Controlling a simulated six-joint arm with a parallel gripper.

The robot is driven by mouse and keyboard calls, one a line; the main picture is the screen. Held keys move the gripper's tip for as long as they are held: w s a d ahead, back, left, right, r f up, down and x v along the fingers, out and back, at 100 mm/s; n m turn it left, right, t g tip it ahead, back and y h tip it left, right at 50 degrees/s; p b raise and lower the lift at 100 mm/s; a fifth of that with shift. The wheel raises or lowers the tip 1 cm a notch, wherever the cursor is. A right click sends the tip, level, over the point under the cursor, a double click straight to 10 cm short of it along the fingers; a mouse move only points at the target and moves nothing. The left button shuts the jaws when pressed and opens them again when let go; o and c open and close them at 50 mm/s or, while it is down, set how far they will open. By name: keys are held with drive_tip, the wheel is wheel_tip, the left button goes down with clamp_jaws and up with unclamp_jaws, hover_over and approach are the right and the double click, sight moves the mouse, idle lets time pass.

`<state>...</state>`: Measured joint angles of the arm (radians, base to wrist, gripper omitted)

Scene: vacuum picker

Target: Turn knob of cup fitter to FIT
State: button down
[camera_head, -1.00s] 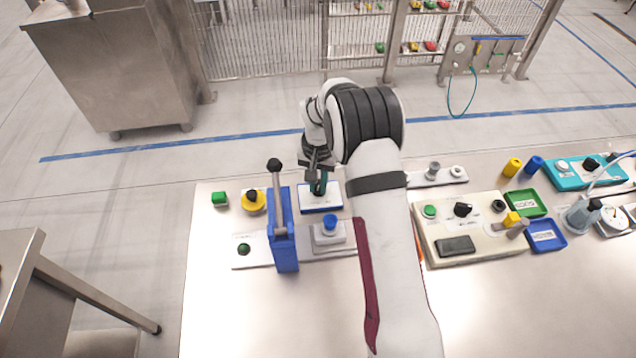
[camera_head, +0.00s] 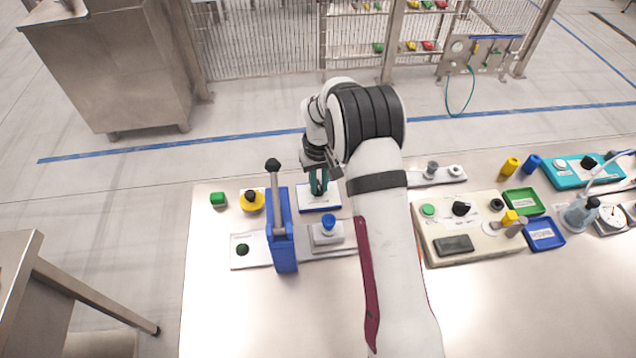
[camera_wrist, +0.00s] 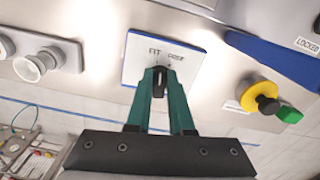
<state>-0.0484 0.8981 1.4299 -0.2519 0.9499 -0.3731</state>
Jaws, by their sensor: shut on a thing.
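The cup fitter is a flat white panel with a blue edge (camera_head: 333,203); in the wrist view its face (camera_wrist: 137,68) carries the label FIT and, to the right, a second label that is hard to read. Its black knob (camera_wrist: 159,84) sits below the labels, lengthwise between my teal fingers, its upper end near FIT. Any pointer mark is too small to tell. My gripper (camera_head: 318,193) comes down on the panel from above, and in the wrist view its fingers (camera_wrist: 160,90) are shut on the knob.
A blue upright block with a lever (camera_head: 282,235) stands just left of the panel. A blue button on a grey base (camera_head: 329,229) is in front. A beige control box (camera_head: 465,235) stands right of my arm.

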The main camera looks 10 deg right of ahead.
sight(320, 187)
drive_tip(key=shift+d+n, duration=0.1)
drive_tip(key=shift+n, duration=1.1)
drive_tip(key=shift+w, duration=0.1)
drive_tip(key=c, duration=0.8)
unclamp_jaws()
wheel_tip(320, 187, up, 16)
